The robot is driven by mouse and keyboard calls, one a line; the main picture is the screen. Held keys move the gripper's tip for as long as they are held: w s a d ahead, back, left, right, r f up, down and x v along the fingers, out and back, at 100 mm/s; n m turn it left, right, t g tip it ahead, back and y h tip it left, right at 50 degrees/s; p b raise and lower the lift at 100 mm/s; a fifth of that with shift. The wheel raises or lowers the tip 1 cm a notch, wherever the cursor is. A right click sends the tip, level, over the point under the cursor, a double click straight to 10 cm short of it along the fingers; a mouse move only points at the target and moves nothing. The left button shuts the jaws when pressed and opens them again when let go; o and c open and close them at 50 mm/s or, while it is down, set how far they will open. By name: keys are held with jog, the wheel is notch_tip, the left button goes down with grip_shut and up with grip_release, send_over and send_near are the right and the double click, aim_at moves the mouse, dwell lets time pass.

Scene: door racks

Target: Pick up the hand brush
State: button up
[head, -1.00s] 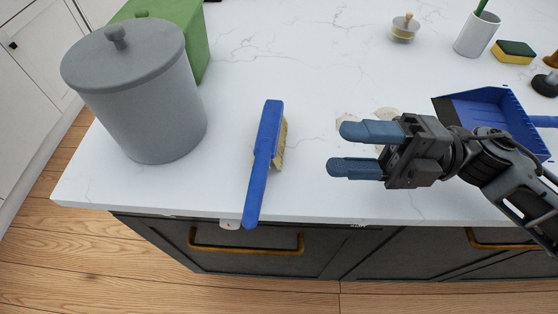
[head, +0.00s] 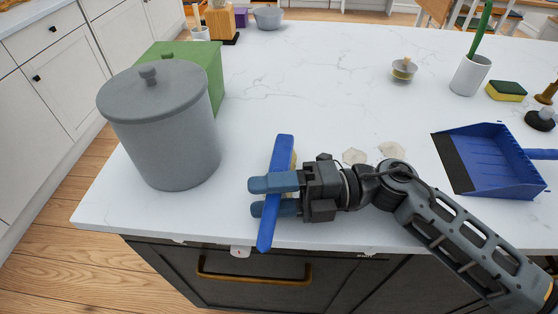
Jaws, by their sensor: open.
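The hand brush (head: 281,153) has a long blue back and handle with tan bristles on its right side. It lies on the white countertop, its handle end reaching the front edge. My gripper (head: 262,197) comes from the right and is over the middle of the brush, with its two blue fingers open and crossing above the handle. The fingertips extend a little past the brush's left side. The fingers hide part of the handle, and I cannot tell whether they touch it.
A grey lidded canister (head: 162,130) stands left of the brush, with a green box (head: 207,62) behind it. A blue dustpan (head: 490,160) lies at the right. A sponge (head: 506,91) and a white cup (head: 469,75) stand farther back.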

jog(key=shift+a, duration=0.35)
grip_shut()
dwell(0.3)
